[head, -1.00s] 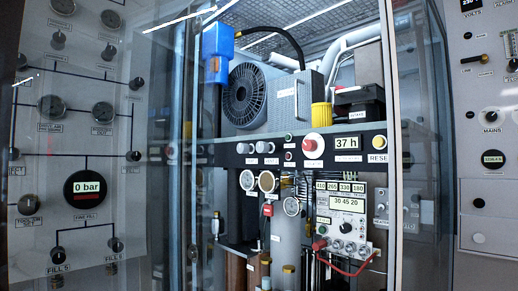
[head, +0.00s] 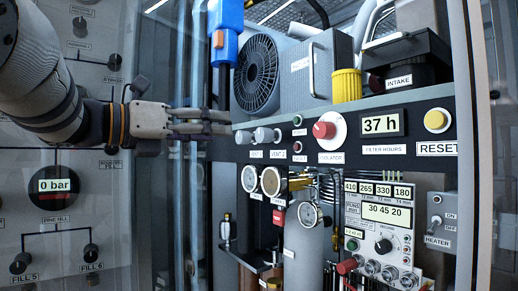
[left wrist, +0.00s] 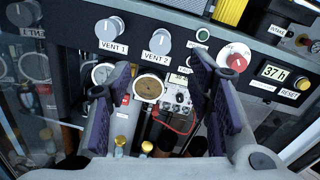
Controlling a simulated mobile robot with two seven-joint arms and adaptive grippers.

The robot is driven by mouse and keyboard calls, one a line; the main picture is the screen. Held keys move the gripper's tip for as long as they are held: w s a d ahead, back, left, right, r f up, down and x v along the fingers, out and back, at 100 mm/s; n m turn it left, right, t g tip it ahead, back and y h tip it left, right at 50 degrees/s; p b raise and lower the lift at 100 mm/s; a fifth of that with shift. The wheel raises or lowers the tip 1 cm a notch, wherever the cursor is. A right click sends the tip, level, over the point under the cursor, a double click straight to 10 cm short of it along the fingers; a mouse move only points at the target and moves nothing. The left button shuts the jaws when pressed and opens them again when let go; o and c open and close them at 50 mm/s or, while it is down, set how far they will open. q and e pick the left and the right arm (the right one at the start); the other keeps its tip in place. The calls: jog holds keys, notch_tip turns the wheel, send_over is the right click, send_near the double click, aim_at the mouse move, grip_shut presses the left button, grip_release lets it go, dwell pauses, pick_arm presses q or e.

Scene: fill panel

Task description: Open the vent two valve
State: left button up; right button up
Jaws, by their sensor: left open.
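The grey VENT 2 knob (head: 264,135) sits on the dark control strip, and it shows above its label in the left wrist view (left wrist: 160,42). The similar VENT 1 knob (head: 243,137) is just left of it, also in the left wrist view (left wrist: 110,28). My left gripper (head: 222,122) reaches in from the left, its fingertips close to the left side of VENT 1. In the left wrist view its two fingers (left wrist: 163,75) are spread and empty, with VENT 2 beyond the gap. Contact with a knob is not visible. My right gripper is out of view.
Right of the vents is a red ISOLATOR knob (head: 324,130), then a 37 h display (head: 383,124) and a yellow RESET button (head: 437,120). Round gauges (head: 272,181) sit below. A blue block (head: 226,32) hangs above. The cabinet frame edge (head: 477,150) stands at right.

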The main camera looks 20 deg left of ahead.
aim_at(259, 134)
pick_arm(q)
jog(key=x, duration=0.8)
jog(key=shift+f, duration=0.35)
jog(key=shift+w+d+r, duration=0.35)
jog(key=shift+w+d, duration=0.05)
jog(key=shift+w, duration=0.15)
jog(key=shift+x, duration=1.05)
jog(key=shift+f, duration=0.1)
grip_shut()
